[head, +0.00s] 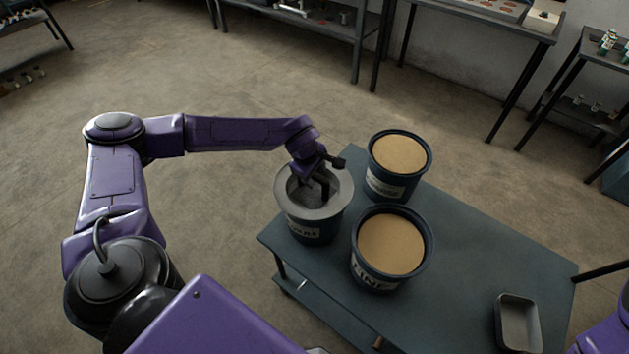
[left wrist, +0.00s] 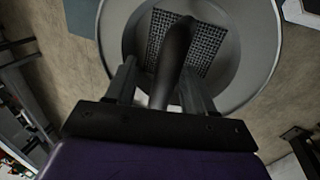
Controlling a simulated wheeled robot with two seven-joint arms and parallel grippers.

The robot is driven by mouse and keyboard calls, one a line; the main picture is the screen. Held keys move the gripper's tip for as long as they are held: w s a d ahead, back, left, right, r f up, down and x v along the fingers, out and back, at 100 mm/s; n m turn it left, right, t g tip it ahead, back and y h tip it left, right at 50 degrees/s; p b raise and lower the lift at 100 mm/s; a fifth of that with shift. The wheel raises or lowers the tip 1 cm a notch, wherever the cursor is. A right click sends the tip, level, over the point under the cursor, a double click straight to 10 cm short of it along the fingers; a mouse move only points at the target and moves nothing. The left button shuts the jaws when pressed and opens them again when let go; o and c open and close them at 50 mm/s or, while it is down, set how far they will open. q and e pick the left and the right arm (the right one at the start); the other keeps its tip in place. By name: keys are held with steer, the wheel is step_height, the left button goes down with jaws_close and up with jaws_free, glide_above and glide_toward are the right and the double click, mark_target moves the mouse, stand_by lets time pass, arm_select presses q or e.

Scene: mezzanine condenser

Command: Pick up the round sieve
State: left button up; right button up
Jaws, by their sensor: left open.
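The round sieve (head: 291,197) is a grey bowl-like ring seated in the top of the left dark bucket (head: 327,229). In the left wrist view the sieve (left wrist: 246,50) shows a wide pale rim and a square dark mesh at its bottom. My left gripper (head: 318,188) is over and partly inside the sieve, pointing down. In the left wrist view its jaws (left wrist: 160,78) are apart, with a dark rounded bar, seemingly the sieve's handle (left wrist: 174,55), between them. Contact with the bar cannot be told. My right gripper is not in view.
A grey tray (head: 519,325) lies at the table's near right. The table's middle right is clear.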

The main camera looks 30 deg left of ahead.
arm_select(q)
steer(key=shift+f, duration=0.35)
steer(key=shift+s+a+r, duration=0.15)
steer(key=shift+s, duration=0.1)
steer(key=shift+w, duration=0.1)
jaws_close()
